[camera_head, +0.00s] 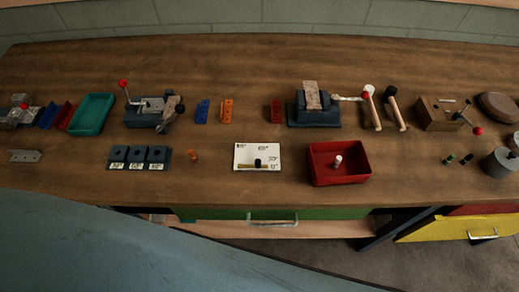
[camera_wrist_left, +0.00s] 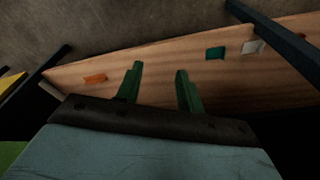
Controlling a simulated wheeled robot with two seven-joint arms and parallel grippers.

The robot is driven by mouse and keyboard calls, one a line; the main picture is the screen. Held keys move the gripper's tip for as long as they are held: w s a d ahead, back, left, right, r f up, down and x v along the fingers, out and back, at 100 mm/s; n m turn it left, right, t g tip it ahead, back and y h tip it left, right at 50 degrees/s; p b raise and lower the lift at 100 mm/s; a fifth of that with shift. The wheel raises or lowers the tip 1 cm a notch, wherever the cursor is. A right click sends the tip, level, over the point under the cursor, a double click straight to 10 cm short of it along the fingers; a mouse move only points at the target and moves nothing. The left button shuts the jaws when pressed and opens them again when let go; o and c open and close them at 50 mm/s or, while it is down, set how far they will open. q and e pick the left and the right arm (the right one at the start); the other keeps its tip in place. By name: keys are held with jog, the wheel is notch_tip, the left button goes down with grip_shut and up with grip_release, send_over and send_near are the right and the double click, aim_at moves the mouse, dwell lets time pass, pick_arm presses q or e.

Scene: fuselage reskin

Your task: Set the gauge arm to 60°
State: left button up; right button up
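The white gauge plate (camera_head: 270,148) lies on the workbench near its front edge, in the middle of the head view. It bears small angle labels, from about 0° at lower right to 90° at upper left. A thin brass gauge arm (camera_head: 247,165) lies along its lower edge, level with the lowest label. A dark knob (camera_head: 257,162) stands on the plate near the arm. My left gripper (camera_wrist_left: 158,78) shows only in the left wrist view, its two green fingers apart with nothing between them. It is away from the gauge. My right gripper is in neither view.
A red bin (camera_head: 355,177) with a white-topped piece stands right of the gauge. Dark labelled blocks (camera_head: 140,157) and a small orange piece (camera_head: 193,155) lie left. A vise-like fixture (camera_head: 152,108) and a dark press (camera_head: 313,110) stand behind. A yellow drawer (camera_head: 455,228) juts out below right.

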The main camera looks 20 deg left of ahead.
pick_arm(q)
jog(key=w+r+t+p, duration=0.1)
jog(key=w+r+p, duration=0.15)
jog(key=r, duration=0.95)
jog(key=w+r+p, duration=0.2)
jog(key=w+r, duration=0.1)
jog(key=r, duration=0.9)
jog(key=w+d+r+h, duration=0.1)
jog(key=w+d+r, duration=0.1)
jog(key=w+d, duration=0.1)
jog(key=w+d+r, duration=0.2)
jog(key=w+d, duration=0.2)
jog(key=w+d+r+m+g+h, duration=0.1)
jog(key=w+d+r, duration=0.1)
jog(key=w+d, duration=0.1)
jog(key=shift+w+d+h, duration=0.2)
jog(key=shift+d+h, duration=0.1)
jog(key=shift+d, duration=0.25)
jog(key=w+d+r+g, duration=0.1)
jog(key=w+d+r, duration=0.1)
jog(key=w+r, duration=0.15)
jog(key=g+y+p, duration=0.1)
jog(key=y+p, duration=0.1)
jog(key=y, duration=0.1)
send_near(258, 161)
notch_tip(258, 161, down, 8)
jog(key=shift+a+f+b, duration=0.15)
jog(key=shift+f+b, duration=0.1)
jog(key=shift+b, duration=0.45)
grip_shut()
